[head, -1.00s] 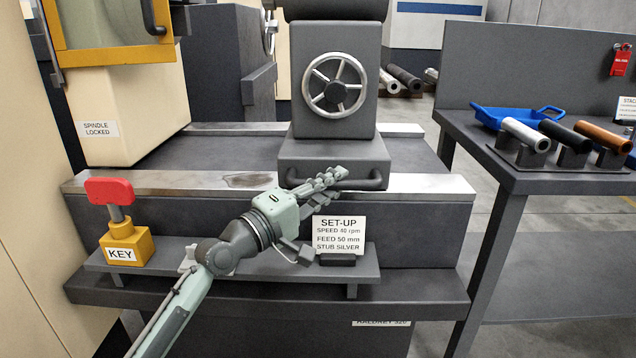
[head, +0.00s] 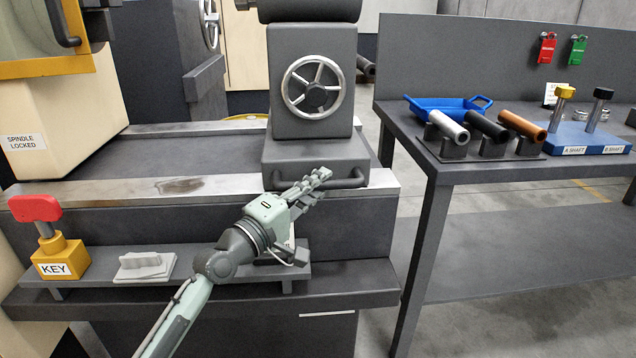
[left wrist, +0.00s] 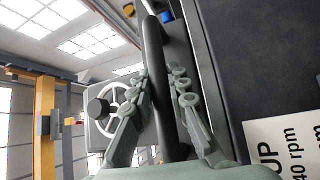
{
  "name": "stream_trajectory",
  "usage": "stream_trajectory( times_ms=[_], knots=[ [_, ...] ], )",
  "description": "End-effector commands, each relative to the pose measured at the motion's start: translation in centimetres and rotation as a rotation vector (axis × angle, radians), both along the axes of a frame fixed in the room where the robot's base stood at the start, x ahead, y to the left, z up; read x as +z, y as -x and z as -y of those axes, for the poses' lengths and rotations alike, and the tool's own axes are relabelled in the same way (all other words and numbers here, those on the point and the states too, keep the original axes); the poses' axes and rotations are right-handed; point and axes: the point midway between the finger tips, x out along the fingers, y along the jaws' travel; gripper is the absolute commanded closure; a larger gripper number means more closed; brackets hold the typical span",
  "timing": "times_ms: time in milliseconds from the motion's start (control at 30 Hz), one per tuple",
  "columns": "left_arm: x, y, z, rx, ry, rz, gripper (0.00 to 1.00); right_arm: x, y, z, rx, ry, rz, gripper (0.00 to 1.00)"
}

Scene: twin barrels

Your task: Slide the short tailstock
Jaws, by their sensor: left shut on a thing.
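The short tailstock (head: 312,135) is a dark grey block with a spoked handwheel (head: 312,86). It sits on the lathe bed near the right end of the metal rail (head: 110,190). A dark bar handle (head: 347,180) runs across the front of its base. My left gripper (head: 318,181) is shut on this handle. In the left wrist view the fingers lie on either side of the bar (left wrist: 154,65), and the handwheel (left wrist: 114,100) shows behind the left finger. My right gripper is not in view.
A red-topped yellow key block (head: 58,256) stands on the front shelf at left. The set-up card (left wrist: 285,145) is mostly hidden behind my arm in the head view. A bench (head: 500,172) with a blue tray (head: 440,105) and several cylinders stands at right.

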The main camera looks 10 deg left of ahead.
Motion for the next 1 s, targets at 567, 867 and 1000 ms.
stream_trajectory(
  times_ms=[567,867,1000],
  knots=[
    [0.1,0.0,0.3,-0.006,0.003,0.0,0.62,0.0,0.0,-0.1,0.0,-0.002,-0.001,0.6],
    [-0.1,0.3,0.0,-0.002,0.001,-0.001,0.62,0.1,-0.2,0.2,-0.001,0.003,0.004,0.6],
    [-0.4,1.9,-0.9,-0.002,0.0,-0.001,0.62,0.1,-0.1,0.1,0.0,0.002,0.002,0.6]
  ],
)
